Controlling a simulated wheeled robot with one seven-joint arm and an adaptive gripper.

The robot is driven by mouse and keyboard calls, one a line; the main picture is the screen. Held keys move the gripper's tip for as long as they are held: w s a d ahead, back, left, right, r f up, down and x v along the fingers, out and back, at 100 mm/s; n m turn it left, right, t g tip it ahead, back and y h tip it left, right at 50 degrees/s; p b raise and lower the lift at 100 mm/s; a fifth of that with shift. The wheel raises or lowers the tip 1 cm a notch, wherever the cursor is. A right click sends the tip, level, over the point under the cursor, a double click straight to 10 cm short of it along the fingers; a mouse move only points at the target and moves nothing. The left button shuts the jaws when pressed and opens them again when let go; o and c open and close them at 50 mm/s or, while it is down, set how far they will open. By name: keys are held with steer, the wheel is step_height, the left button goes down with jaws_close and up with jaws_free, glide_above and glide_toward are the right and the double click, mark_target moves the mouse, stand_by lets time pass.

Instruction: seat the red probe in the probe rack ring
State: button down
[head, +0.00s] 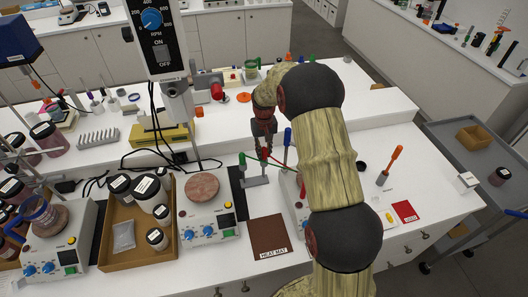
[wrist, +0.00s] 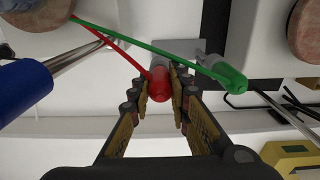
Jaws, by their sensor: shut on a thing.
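The red probe (wrist: 160,84) has a red handle with a red cable. My gripper (wrist: 161,90) is shut on that handle. In the head view the red probe (head: 265,154) shows below my gripper (head: 264,136), over the grey probe rack (head: 255,182). The green probe (head: 242,160) stands at the rack's left side; it also shows in the wrist view (wrist: 234,80). The blue probe (head: 287,138) is to the right; its blue handle (wrist: 24,90) is at the left of the wrist view. The red probe's tip and the ring are hidden, so I cannot tell whether it is seated.
A brown heat mat (head: 270,236) lies in front of the rack. A hotplate stirrer (head: 210,222) stands to the left, with a tray (head: 136,260) of jars beyond it. Red and green cables cross near my gripper. An orange-handled tool (head: 392,158) stands at the right.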

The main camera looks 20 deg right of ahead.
steer(key=shift+f, duration=0.5)
steer(key=c, duration=1.6)
jaws_free()
step_height(320, 180, up, 12)
steer(key=shift+r, duration=0.1)
steer(key=shift+w, duration=0.1)
